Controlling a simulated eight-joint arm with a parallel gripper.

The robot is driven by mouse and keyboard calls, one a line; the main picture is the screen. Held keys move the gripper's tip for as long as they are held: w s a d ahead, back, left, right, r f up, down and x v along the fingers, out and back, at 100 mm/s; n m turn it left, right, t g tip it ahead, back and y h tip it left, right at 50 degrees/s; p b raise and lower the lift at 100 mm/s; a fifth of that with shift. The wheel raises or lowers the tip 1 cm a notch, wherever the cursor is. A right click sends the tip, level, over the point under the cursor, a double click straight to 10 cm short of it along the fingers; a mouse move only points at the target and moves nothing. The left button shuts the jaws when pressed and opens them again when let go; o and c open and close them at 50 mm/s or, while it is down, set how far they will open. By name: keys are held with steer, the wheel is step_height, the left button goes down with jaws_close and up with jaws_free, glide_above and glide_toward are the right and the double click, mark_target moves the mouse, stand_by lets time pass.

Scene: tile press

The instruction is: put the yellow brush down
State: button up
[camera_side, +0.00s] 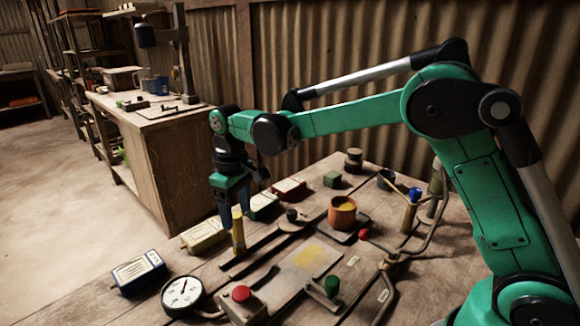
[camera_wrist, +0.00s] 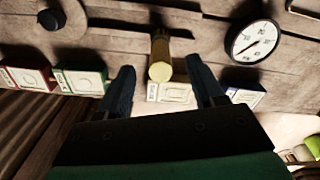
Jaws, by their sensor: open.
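The yellow brush (camera_side: 238,236) stands upright on the wooden bench, near its left edge in the side view. In the wrist view its pale round end (camera_wrist: 160,71) faces the camera, between the two fingers. My gripper (camera_side: 234,212) points down at the brush, its fingertips around or just above the brush's upper end. In the wrist view the fingers of my gripper (camera_wrist: 162,78) are spread, with a visible gap on each side of the brush. I cannot tell exactly how far the tips reach down beside it.
A pressure gauge (camera_side: 182,293), a red button (camera_side: 241,294) and a green knob (camera_side: 332,285) stand at the front. Small boxes, including a blue one (camera_side: 139,271) and a cream one (camera_side: 204,234), line the left edge.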

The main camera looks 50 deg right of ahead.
step_height(320, 180, up, 7)
steer(key=shift+f, duration=0.1)
steer(key=shift+s+r, duration=0.15)
steer(key=shift+r, duration=0.15)
steer(key=s+d+f+m+t, duration=0.1)
steer(key=s+d+t, duration=0.1)
steer(key=s, duration=0.5)
steer(key=s+d+f+m+t, duration=0.2)
steer(key=s+t, duration=0.3)
steer(key=s, duration=0.3)
steer(key=shift+d+m, duration=0.3)
steer(key=shift+d, duration=0.2)
steer(key=shift+o, duration=0.5)
steer(key=shift+w+r, duration=0.1)
